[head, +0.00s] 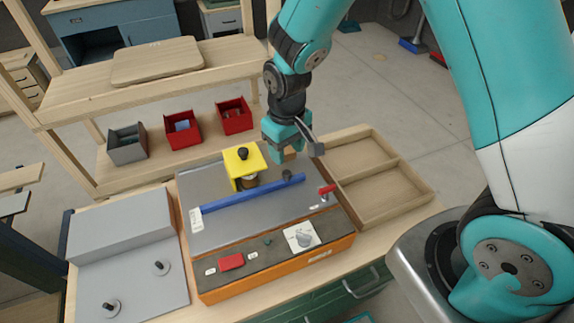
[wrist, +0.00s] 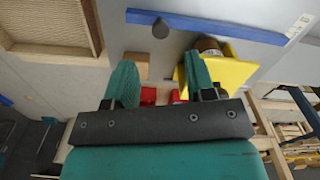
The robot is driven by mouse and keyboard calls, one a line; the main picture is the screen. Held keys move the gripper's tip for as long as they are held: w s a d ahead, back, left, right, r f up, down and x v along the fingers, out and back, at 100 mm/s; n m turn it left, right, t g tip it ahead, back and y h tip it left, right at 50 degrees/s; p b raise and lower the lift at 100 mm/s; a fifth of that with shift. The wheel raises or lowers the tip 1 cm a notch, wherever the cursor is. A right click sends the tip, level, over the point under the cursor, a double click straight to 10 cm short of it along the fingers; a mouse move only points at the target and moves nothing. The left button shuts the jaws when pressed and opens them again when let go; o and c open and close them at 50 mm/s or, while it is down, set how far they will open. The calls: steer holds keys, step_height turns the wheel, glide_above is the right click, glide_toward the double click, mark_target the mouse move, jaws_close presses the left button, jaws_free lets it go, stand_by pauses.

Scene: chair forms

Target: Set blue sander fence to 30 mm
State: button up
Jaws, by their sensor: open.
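The blue fence (head: 250,193) is a long bar lying across the grey top of the orange-based sander (head: 330,245). It also shows in the wrist view (wrist: 205,26). A dark round knob (head: 287,175) sits beside the fence near its right end, and it shows in the wrist view (wrist: 160,29). A white label (head: 196,217) lies by the fence's left end; its markings are too small to read. My gripper (head: 293,150) is above the sander's back edge, behind the knob and apart from it. Its teal fingers (wrist: 161,78) are spread and hold nothing.
A yellow guard (head: 240,160) with a black knob stands behind the fence. A red lever (head: 327,190) is at the right. A wood block (wrist: 137,62) is near my fingers. A wooden tray (head: 385,205) is right, grey machine (head: 125,245) left. Small bins (head: 183,130) stand behind.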

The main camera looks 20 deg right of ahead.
mark_target(287, 172)
step_height(287, 172, down, 7)
steer(key=shift+p, duration=0.5)
